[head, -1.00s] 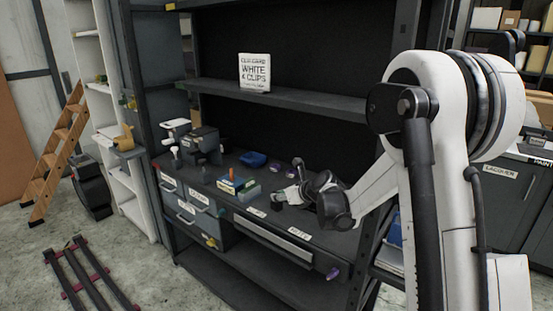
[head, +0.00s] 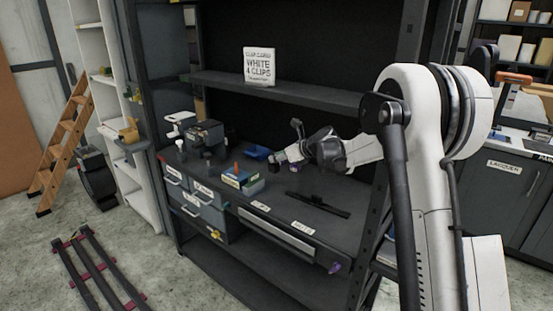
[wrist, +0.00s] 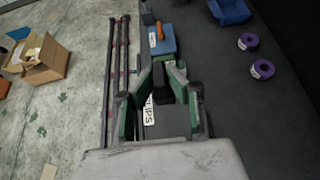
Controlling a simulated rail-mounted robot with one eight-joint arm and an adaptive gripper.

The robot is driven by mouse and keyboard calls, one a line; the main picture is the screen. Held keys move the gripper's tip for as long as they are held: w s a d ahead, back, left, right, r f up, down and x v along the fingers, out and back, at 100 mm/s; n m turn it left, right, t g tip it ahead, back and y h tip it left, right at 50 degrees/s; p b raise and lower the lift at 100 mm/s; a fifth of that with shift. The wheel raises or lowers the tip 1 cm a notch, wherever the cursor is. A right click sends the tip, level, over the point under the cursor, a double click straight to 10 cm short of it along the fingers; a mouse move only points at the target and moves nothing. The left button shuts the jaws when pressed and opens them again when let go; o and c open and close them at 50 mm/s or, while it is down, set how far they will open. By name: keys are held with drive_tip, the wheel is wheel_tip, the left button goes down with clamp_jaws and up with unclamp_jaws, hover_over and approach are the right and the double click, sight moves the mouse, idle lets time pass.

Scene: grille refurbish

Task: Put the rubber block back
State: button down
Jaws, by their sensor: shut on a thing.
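My gripper (wrist: 165,88) is shut on a small dark block (wrist: 160,78), seen between its green fingers in the wrist view. I take this to be the rubber block. In the head view my gripper (head: 276,159) is above the dark workbench top (head: 285,190), at the right of the blue box (head: 240,178) with an orange item on it. The block is too small to make out clearly there. The blue box (wrist: 162,42) shows just beyond the fingertips in the wrist view.
A blue tray (wrist: 230,10) and two purple rolls (wrist: 248,41) lie on the bench. A long black bar (head: 318,205) lies near the front right. Dark machines (head: 205,136) stand at the left. A shelf with a white sign (head: 259,66) is above.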

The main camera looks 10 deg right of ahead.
drive_tip(key=shift+f, duration=0.1)
drive_tip(key=shift+f+b, duration=4.7)
drive_tip(key=shift+f, duration=1.95)
drive_tip(key=shift+f, duration=0.25)
drive_tip(key=c, duration=1.6)
unclamp_jaws()
drive_tip(key=shift+c, duration=0.2)
